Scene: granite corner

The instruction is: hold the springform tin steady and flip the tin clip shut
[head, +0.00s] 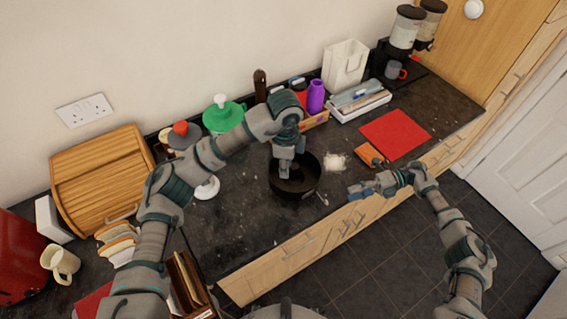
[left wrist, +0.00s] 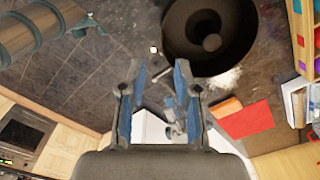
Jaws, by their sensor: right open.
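The dark round springform tin (head: 305,193) stands on the dark worktop near its front edge. It also shows in the left wrist view (left wrist: 185,45), with a raised piece in its middle. A small pale piece (head: 323,199) by the tin's right side may be the tin clip; its position is too small to tell. My left gripper (head: 287,172) points down over the tin and hides part of it. In the left wrist view its fingers (left wrist: 156,75) are apart with no tin wall between them. My right gripper (head: 358,191) is open and empty, right of the tin at the worktop's front edge.
White powder (head: 336,162) lies behind the tin at its right. An orange-brown item (head: 370,155) and a red mat (head: 395,134) lie further right. A green-lidded item (head: 224,116), a purple bottle (head: 316,97) and a white tray (head: 360,105) stand behind.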

